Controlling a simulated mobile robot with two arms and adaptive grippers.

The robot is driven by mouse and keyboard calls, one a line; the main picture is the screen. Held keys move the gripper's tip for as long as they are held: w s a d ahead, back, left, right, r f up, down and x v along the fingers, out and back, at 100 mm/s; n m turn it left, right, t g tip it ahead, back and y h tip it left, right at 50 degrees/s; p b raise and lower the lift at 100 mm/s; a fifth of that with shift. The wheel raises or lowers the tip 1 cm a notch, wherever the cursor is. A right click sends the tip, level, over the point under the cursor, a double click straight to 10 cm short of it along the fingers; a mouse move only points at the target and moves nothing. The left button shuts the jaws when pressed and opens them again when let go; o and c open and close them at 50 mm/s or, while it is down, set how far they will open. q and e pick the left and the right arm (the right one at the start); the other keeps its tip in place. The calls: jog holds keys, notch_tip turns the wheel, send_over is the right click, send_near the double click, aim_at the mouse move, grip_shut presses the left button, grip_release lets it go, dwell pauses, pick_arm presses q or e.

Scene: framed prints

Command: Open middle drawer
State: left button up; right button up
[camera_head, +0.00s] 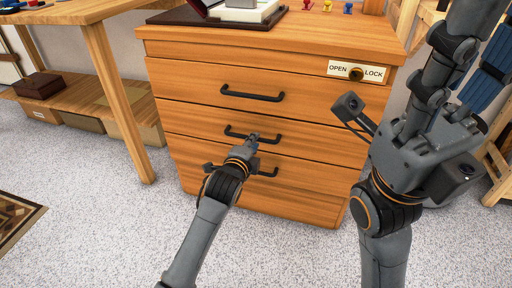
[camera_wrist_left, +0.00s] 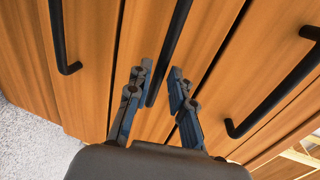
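The wooden cabinet has a stack of drawers with black bar handles. The middle drawer (camera_head: 200,124) looks shut, flush with its neighbours. Its black handle (camera_head: 238,132) is partly covered by my left gripper (camera_head: 252,139). In the left wrist view my left gripper (camera_wrist_left: 158,92) has its two fingers apart, one on each side of the middle handle (camera_wrist_left: 172,48), near that handle's lower end in the picture. I see no clear contact. My right arm's grey hand (camera_head: 420,150) is at the right, in front of the cabinet's right side; its finger state is unclear.
The upper handle (camera_head: 252,93) and lower handle (camera_head: 266,173) lie above and below the middle one. An OPEN/LOCK plate (camera_head: 340,69) with a round knob is at the upper right. A wooden table leg (camera_head: 120,110) stands left. The speckled floor (camera_head: 90,215) in front is clear.

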pick_arm(q)
jog(key=shift+b+x, duration=0.55)
jog(key=shift+x, duration=0.95)
grip_shut()
